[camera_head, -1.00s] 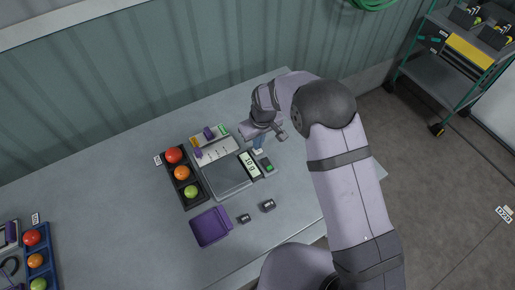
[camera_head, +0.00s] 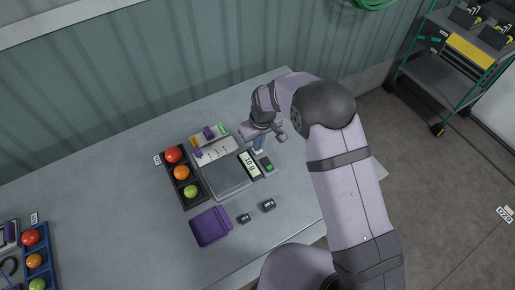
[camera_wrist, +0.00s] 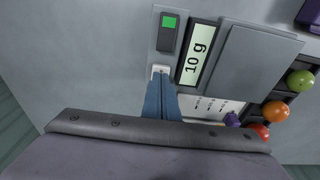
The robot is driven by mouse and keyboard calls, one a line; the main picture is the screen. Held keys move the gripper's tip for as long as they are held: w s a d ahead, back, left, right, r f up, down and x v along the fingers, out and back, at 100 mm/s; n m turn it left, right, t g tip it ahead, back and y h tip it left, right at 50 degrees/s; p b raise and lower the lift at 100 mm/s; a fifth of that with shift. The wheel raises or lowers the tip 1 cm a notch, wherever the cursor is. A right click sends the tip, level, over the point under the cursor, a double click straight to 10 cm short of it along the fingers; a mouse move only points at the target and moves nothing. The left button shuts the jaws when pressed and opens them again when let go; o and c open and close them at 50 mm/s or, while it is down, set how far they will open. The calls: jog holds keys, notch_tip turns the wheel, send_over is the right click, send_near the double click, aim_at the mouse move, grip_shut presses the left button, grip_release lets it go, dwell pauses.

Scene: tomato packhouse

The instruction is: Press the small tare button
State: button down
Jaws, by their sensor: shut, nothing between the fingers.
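The grey scale (camera_head: 228,178) lies on the bench; its display (camera_wrist: 195,53) reads 10 g in the wrist view. In the head view my gripper (camera_head: 259,149) points down at the scale's right corner.
A dark tray (camera_head: 185,193) with red, orange and green tomatoes is left of the scale. A purple tray (camera_head: 210,226) and two small dark blocks, one here (camera_head: 268,205), are in front. A printed card (camera_head: 215,150) lies behind the scale. The bench's left middle is clear.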

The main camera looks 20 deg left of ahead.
jog(key=shift+f, duration=0.4)
jog(key=shift+r, duration=0.1)
dwell(0.3)
jog(key=shift+r+p, duration=1.55)
jog(key=shift+r, duration=0.95)
